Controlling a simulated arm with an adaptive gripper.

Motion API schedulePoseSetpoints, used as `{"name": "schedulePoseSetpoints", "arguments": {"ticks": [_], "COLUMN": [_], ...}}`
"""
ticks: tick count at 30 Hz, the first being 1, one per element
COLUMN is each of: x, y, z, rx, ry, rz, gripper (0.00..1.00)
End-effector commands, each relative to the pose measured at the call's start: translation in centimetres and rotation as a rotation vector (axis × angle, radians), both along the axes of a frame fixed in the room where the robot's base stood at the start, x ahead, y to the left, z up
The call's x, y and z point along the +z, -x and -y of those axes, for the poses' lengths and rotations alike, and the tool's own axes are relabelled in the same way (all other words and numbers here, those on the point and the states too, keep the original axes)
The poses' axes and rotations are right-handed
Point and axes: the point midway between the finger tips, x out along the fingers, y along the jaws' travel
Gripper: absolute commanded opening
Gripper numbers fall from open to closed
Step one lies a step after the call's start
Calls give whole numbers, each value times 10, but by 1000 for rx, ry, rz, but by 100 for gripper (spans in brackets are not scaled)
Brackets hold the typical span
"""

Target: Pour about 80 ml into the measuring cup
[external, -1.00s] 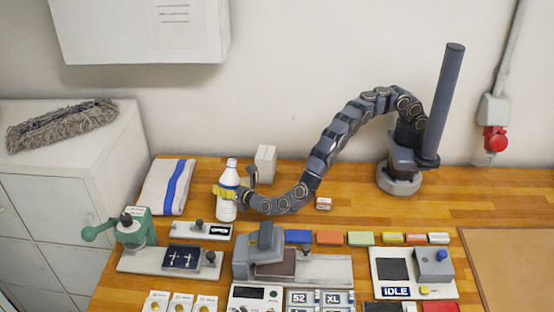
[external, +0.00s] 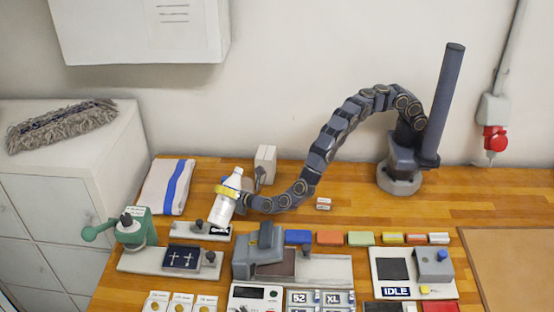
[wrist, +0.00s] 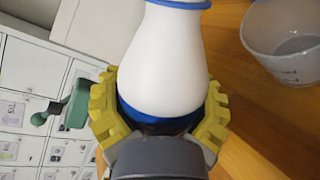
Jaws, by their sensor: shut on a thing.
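A white bottle (external: 221,211) with a blue band is held by my gripper (external: 228,190), whose yellow fingers close around its body. The bottle leans, its top to the right in the external view. In the wrist view the bottle (wrist: 165,55) fills the middle, between the yellow fingers of my gripper (wrist: 160,115); its mouth is cut off at the top edge. A translucent measuring cup (wrist: 285,45) stands on the wooden table at upper right in the wrist view, apart from the bottle. I cannot make out its liquid level. I cannot pick out the cup in the external view.
A folded white-and-blue cloth (external: 168,187) lies left of the bottle. A small white box (external: 265,163) stands behind it. A green hand press (external: 134,228) and a grey fixture (external: 259,252) stand in front. The table (external: 345,177) is mostly clear behind the colored blocks.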

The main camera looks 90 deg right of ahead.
Motion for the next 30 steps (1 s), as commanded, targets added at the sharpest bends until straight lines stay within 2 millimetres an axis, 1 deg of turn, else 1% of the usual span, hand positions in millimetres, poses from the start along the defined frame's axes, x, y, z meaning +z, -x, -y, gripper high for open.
{"name": "schedulePoseSetpoints", "arguments": {"ticks": [6, 12, 30], "x": [-6, -10, -12], "y": [-2, -2, -1], "z": [-4, -6, -1], "rx": [1, 3, 2], "ry": [-115, -192, -319], "rz": [43, 71, 119], "gripper": [29, 29, 29]}}
